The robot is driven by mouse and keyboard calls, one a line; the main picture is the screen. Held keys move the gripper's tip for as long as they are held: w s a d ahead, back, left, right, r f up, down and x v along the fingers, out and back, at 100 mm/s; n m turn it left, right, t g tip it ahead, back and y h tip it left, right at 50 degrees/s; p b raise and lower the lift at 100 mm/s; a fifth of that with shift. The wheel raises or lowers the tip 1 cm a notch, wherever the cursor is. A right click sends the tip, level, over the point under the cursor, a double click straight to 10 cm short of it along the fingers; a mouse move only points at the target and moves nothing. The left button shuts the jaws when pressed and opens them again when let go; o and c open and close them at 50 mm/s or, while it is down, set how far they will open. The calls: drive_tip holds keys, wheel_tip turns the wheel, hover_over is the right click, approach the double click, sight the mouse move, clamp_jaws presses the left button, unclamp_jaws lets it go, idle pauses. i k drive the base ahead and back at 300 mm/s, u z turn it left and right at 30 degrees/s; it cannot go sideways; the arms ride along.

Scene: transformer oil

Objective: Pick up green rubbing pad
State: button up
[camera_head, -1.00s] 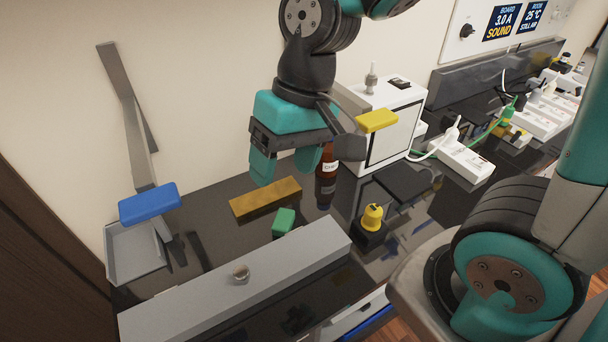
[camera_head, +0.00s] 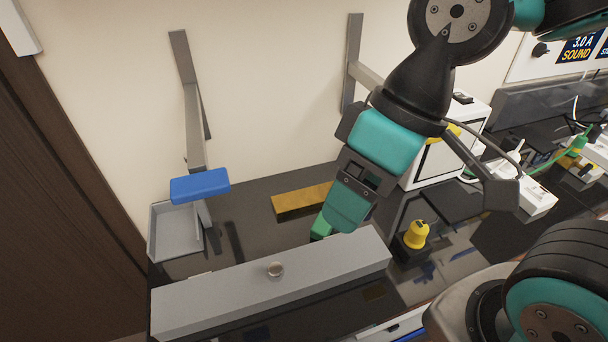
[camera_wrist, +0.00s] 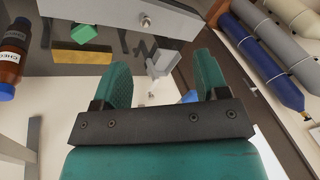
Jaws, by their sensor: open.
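The green rubbing pad (camera_head: 320,228) is a small green block on the dark bench top, just behind the long grey bar. My gripper (camera_head: 345,210) hangs over it in the head view and hides part of it. In the wrist view the pad (camera_wrist: 83,33) lies at the upper left, beside the grey bar, outside the space between my fingers. My gripper (camera_wrist: 160,85) is open and empty there, its two teal fingers apart. I cannot tell the exact height of the fingers above the pad.
A yellow-brown block (camera_head: 300,201) lies behind the pad. The long grey bar (camera_head: 330,265) runs in front. A brown bottle (camera_wrist: 10,62) shows in the wrist view. A yellow-topped item (camera_head: 416,235) stands to the right, and a grey tray (camera_head: 175,232) with a blue block (camera_head: 200,185) above is at left.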

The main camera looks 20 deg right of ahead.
sight(320, 229)
drive_tip(key=k, duration=0.5)
drive_tip(key=z, duration=1.6)
drive_tip(key=k, duration=0.75)
drive_tip(key=u, duration=1.25)
drive_tip(key=i, duration=1)
drive_tip(key=z, duration=0.05)
